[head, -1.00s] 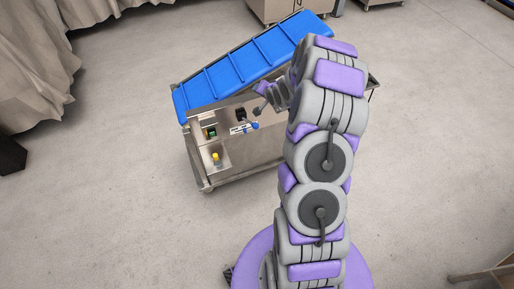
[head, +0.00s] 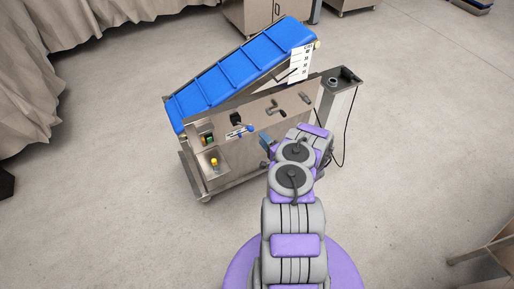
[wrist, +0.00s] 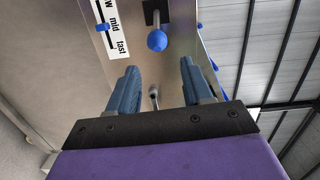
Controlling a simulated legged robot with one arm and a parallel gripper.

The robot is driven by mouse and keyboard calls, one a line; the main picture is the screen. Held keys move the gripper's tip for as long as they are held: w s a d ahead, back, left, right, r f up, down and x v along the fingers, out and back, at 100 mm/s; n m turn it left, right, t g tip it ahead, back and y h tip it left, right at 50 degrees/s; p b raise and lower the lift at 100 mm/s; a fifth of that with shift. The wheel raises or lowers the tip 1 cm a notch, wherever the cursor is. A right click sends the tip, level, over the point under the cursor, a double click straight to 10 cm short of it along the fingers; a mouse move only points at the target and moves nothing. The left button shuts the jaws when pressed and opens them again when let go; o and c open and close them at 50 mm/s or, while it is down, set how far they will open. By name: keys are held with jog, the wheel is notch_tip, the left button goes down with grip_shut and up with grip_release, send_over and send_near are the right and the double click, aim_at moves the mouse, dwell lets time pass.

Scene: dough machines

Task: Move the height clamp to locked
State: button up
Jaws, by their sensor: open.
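The conveyor machine's front panel (head: 225,150) carries several controls. A grey lever handle (head: 276,106) sits on the panel's upper right, and another dark handle (head: 304,97) is right of it; I cannot tell for sure which is the height clamp, nor read its position. My gripper (head: 266,143) is in front of the panel, below these handles, partly hidden by my arm. In the wrist view my gripper (wrist: 158,68) is open, its blue fingers apart. A small metal peg (wrist: 154,95) shows between them, with no visible grip on it. A blue ball knob (wrist: 157,40) lies beyond the fingertips.
The blue inclined belt (head: 240,68) rises to the right behind the panel, beside a white scale plate (head: 300,63). A speed label with a slider (wrist: 110,28) is near the knob. A yellow button (head: 214,161) is lower left. The floor around is clear.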

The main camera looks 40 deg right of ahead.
jog(key=s+f, duration=0.1)
jog(key=b, duration=0.7)
send_near(245, 126)
jog(key=w+d+f, duration=0.1)
jog(key=w+d, duration=0.1)
jog(key=w, duration=0.1)
jog(key=shift+w+d+m+b, duration=0.25)
jog(key=shift+w+m+b, duration=0.05)
jog(key=shift+w, duration=0.3)
jog(key=shift+w, duration=0.25)
jog(key=shift+c, duration=0.5)
